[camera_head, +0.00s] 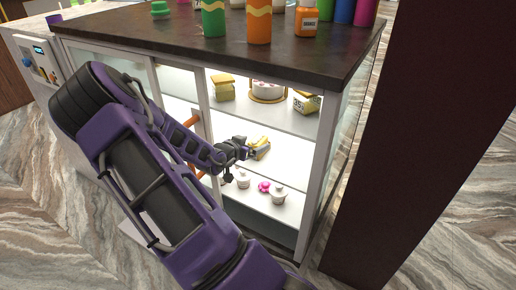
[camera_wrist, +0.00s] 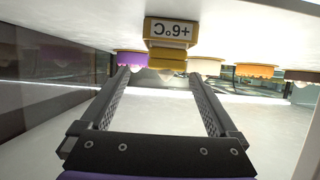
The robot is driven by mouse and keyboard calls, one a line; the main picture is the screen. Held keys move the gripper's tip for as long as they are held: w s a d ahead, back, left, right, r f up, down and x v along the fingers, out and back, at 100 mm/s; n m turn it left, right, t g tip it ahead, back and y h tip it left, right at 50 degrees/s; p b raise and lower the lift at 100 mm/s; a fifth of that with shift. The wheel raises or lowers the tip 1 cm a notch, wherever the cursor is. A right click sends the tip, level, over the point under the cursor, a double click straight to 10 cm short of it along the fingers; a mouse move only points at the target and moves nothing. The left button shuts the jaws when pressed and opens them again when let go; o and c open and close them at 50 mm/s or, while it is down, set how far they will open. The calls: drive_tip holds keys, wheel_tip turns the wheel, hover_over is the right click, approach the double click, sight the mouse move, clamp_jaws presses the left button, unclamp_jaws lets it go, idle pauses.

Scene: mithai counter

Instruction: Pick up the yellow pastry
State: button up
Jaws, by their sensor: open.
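A yellow pastry (camera_head: 262,144) lies on the middle level inside the glass-fronted case, right at the tip of my gripper (camera_head: 250,152). I cannot tell whether the fingertips touch the block. In the head view my gripper hides part of the pastry.
The case has a dark counter top (camera_head: 190,45) with bottles. Its upper shelf (camera_head: 240,112) carries a cake (camera_head: 268,90) and yellow stacks (camera_head: 222,88). Cupcakes (camera_head: 279,194) and a pink sweet (camera_head: 264,187) stand below. A purple-rimmed item (camera_wrist: 130,59) is close to the left finger.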

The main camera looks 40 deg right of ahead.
sight(256, 141)
drive_tip(key=x, duration=0.5)
drive_tip(key=shift+w+f+b, duration=0.2)
drive_tip(key=shift+w+b, duration=0.2)
drive_tip(key=shift+a, duration=0.1)
drive_tip(key=c, duration=1.5)
